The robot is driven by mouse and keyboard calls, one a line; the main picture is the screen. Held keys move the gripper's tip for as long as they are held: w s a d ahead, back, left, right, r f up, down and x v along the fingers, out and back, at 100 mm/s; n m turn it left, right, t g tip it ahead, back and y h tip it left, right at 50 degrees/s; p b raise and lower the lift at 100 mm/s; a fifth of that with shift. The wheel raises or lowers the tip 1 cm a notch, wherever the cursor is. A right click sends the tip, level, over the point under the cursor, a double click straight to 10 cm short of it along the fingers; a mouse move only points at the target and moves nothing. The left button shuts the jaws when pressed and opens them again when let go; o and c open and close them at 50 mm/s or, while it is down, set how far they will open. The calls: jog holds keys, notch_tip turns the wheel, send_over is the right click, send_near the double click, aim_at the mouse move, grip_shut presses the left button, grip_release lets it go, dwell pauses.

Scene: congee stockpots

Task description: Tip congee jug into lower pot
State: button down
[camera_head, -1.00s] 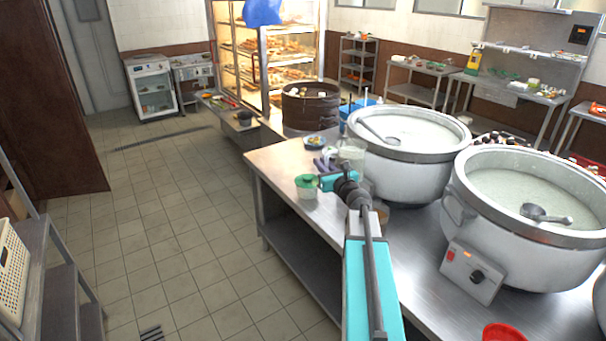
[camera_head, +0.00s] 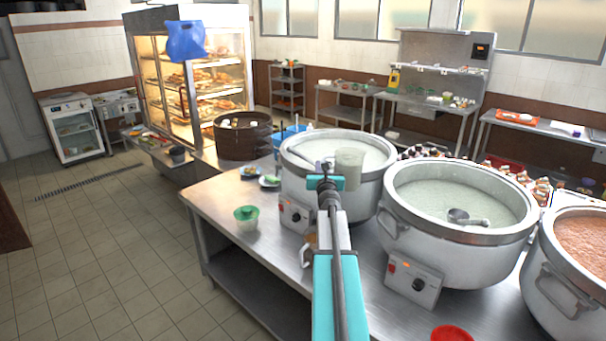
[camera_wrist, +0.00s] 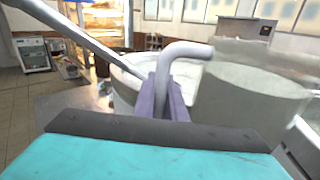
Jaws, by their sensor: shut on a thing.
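My gripper (camera_head: 325,168) is shut on the handle (camera_wrist: 187,50) of a clear jug (camera_head: 349,170) holding pale congee. In the wrist view the purple fingers (camera_wrist: 168,98) close around the handle, and the jug body (camera_wrist: 250,108) is to their right. The jug looks close to upright and overlaps the front rim of the far white pot (camera_head: 300,185) in the head view. A second white pot (camera_head: 430,237) stands nearer, to the right, with a ladle (camera_head: 462,216) in its pale congee. I cannot tell which pot is the lower one.
A pot of reddish food (camera_head: 565,290) is at the right edge. A green-lidded cup (camera_head: 246,217) and small dishes (camera_head: 268,181) sit on the steel counter (camera_head: 225,195). A red bowl (camera_head: 452,333) is at the near edge. The floor at left is clear.

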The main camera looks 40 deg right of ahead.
jog(key=s+d+r+m+g+h+p, duration=0.1)
jog(key=s+d+r+m+g+h, duration=0.2)
jog(key=s+d, duration=0.9)
jog(key=s+d+r+m+g+h+p, duration=0.1)
jog(key=s+d+r+m+g+h, duration=0.2)
jog(key=s+d+r+m+g, duration=0.2)
jog(key=s+d+r+g, duration=0.1)
jog(key=s+d+g, duration=0.2)
jog(key=s+d, duration=0.3)
jog(key=shift+s+d+g+p, duration=0.3)
jog(key=shift+s+d+p, duration=0.1)
jog(key=shift+s, duration=0.15)
jog(key=shift+f+b, duration=2.1)
jog(key=shift+f, duration=0.45)
jog(key=shift+w+r+m, duration=0.15)
jog(key=shift+r+m, duration=0.25)
jog(key=shift+r, duration=0.25)
jog(key=shift+a+r, duration=0.1)
jog(key=shift+r, duration=0.1)
jog(key=s+r+m+b, duration=0.5)
jog(key=r+m, duration=0.2)
jog(key=m, duration=0.5)
jog(key=shift+d+r+m+b, duration=0.25)
jog(key=shift+r+m+b, duration=0.05)
jog(key=shift+b, duration=0.1)
dwell(1.1)
